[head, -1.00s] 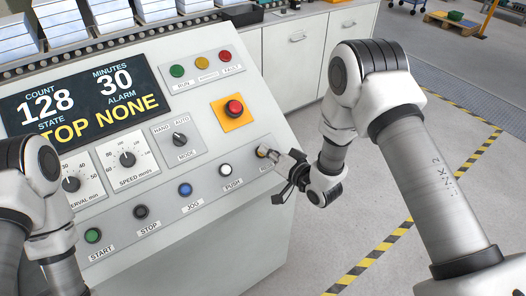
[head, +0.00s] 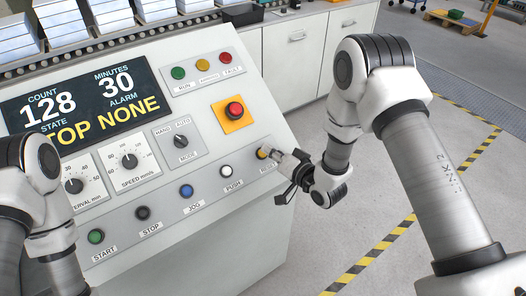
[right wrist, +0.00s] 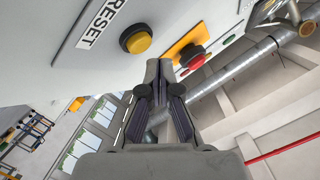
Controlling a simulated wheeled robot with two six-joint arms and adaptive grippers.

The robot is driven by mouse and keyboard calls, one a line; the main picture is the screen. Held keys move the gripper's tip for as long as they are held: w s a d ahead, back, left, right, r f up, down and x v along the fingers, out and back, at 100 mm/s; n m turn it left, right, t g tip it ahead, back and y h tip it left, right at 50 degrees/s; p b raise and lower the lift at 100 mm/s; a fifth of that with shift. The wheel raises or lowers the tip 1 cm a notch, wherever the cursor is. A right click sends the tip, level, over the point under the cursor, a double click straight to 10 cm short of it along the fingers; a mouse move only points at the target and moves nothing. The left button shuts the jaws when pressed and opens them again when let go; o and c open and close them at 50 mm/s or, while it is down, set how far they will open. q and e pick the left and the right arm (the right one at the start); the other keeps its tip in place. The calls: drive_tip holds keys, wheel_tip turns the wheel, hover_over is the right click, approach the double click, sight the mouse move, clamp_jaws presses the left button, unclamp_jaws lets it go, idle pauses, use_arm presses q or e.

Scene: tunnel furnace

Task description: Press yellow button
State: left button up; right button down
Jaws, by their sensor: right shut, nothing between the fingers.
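The yellow button (head: 263,152) sits at the right end of the lower button row on the sloping control panel. In the right wrist view, the yellow button (right wrist: 138,40) has a dark collar and stands beside a RESET label. My right gripper (head: 275,155) is shut and empty, its tips just right of the button in the head view. In the right wrist view, the fingertips (right wrist: 158,65) lie just below and right of the button; I cannot tell whether they touch it. My left arm shows at the left edge, but its gripper is out of view.
A white button (head: 226,170) and a blue button (head: 186,190) lie left along the row. A red emergency stop (head: 234,109) on a yellow plate (head: 225,123) sits above. The display (head: 85,98) reads STOP and alarm NONE. Open floor lies right of the panel.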

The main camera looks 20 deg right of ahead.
drive_tip(key=s+r+p, duration=0.1)
drive_tip(key=r, duration=0.1)
drive_tip(key=s+d+r+p, duration=0.1)
drive_tip(key=shift+s+r+p, duration=0.3)
drive_tip(key=shift+r, duration=0.1)
drive_tip(key=shift+f, duration=0.1)
idle(0.4)
drive_tip(key=s+d+f+g+h+b, duration=0.3)
drive_tip(key=s+f+g, duration=0.4)
drive_tip(key=s+f, duration=1.15)
drive_tip(key=s+d+f+n+g+h, duration=0.1)
drive_tip(key=s+f+g, duration=0.1)
drive_tip(key=s+g, duration=0.2)
drive_tip(key=s+d+f+n+g+h, duration=0.2)
drive_tip(key=s+g, duration=0.2)
drive_tip(key=s, duration=0.7)
drive_tip(key=shift+s+d+f+h+p, duration=0.2)
drive_tip(key=shift+d+f+h+p, duration=0.1)
drive_tip(key=shift+f+p, duration=0.1)
